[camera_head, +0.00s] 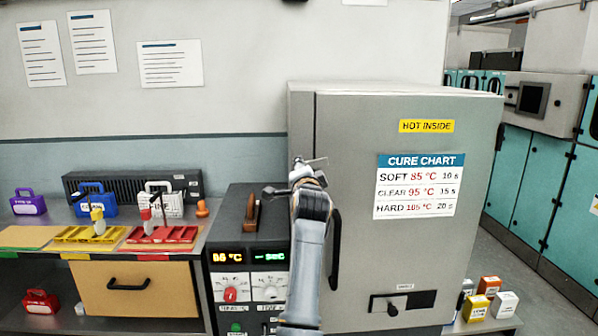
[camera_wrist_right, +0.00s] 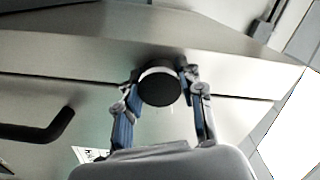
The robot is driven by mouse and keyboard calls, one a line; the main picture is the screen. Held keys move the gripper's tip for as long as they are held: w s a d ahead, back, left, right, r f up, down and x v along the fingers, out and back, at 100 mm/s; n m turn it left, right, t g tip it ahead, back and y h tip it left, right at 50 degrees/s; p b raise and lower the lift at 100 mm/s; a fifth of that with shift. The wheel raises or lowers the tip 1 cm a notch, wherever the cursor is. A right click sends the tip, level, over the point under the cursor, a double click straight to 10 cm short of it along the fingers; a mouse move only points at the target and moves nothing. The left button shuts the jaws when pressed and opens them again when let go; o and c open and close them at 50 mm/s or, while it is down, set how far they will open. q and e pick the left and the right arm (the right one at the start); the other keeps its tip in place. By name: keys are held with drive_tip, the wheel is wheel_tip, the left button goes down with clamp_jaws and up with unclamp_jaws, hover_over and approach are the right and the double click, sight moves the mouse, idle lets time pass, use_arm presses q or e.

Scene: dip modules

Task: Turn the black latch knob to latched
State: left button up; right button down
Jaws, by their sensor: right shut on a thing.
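The black latch knob (camera_wrist_right: 160,87) shows in the right wrist view as a round black cap with a pale ring behind it. It sits at a seam on the grey metal front of the oven. My right gripper (camera_wrist_right: 160,92) has one blue-grey finger on each side of the knob and is shut on it. In the head view my right gripper (camera_head: 308,178) is at the left edge of the oven door (camera_head: 410,270), above the black door handle (camera_head: 336,248). The arm and gripper hide the knob there. I cannot read the knob's turn angle. My left gripper is out of view.
A control unit (camera_head: 248,232) with lit displays stands just left of the arm. Red and yellow trays (camera_head: 160,247) (camera_head: 90,242) lie on the bench further left. Small boxes (camera_head: 475,308) stand at the oven's lower right. The space before the door's right half is clear.

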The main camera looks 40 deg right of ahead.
drive_tip(key=shift+m+p, duration=0.35)
drive_tip(key=shift+m, duration=0.85)
drive_tip(key=shift+f, duration=0.1)
drive_tip(key=c, duration=0.8)
unclamp_jaws()
drive_tip(key=v, duration=0.7)
drive_tip(key=shift+s, duration=0.2)
drive_tip(key=shift+a, duration=0.1)
